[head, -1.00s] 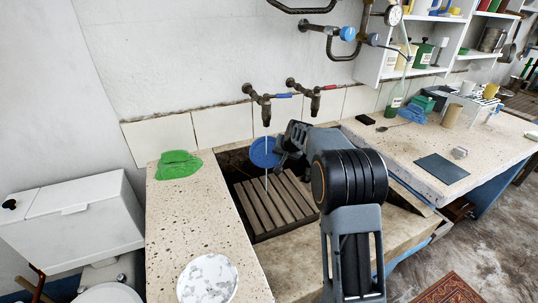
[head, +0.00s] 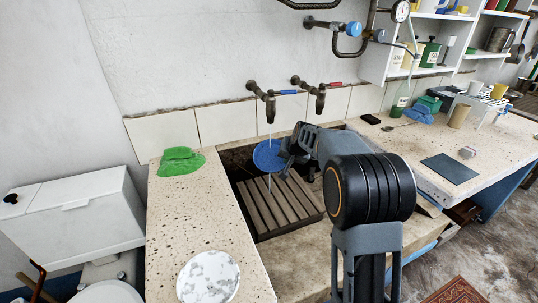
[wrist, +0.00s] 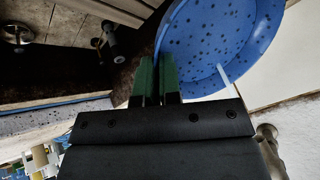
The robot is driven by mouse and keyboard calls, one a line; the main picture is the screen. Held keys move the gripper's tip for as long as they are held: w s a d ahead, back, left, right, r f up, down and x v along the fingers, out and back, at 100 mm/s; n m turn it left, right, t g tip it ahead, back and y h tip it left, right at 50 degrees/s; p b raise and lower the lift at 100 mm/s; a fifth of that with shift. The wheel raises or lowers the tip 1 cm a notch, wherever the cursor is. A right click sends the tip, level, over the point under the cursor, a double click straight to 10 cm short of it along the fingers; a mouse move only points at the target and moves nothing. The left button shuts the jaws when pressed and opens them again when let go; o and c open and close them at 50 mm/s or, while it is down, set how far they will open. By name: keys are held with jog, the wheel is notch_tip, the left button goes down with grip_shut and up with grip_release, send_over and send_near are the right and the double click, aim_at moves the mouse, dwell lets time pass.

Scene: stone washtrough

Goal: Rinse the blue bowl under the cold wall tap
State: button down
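The blue bowl (head: 268,157) hangs steeply tilted over the trough, below the left wall tap (head: 268,105), which has a blue handle. Dark specks dot the bowl's surface in the wrist view (wrist: 225,40). My gripper (head: 287,150) is at the bowl's right edge. In the wrist view its two green fingers (wrist: 157,75) are close together, shut on the bowl's rim.
The right tap (head: 320,100) has a red handle. Wooden slats (head: 275,208) cover the trough floor. A green cloth (head: 178,162) and a marbled white plate (head: 208,277) lie on the left ledge. The right counter holds a dark mat (head: 446,168) and several items.

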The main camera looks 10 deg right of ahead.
jog(key=s, duration=0.1)
jog(key=s+a+b, duration=0.1)
jog(key=s, duration=0.2)
jog(key=shift+a, duration=0.35)
jog(key=shift+r, duration=0.15)
dwell(1.0)
jog(key=s+a+r+p, duration=0.1)
jog(key=s+a+r, duration=0.1)
jog(key=s+r, duration=0.1)
jog(key=shift+s+r, duration=0.4)
jog(key=shift+s, duration=0.4)
dwell(0.3)
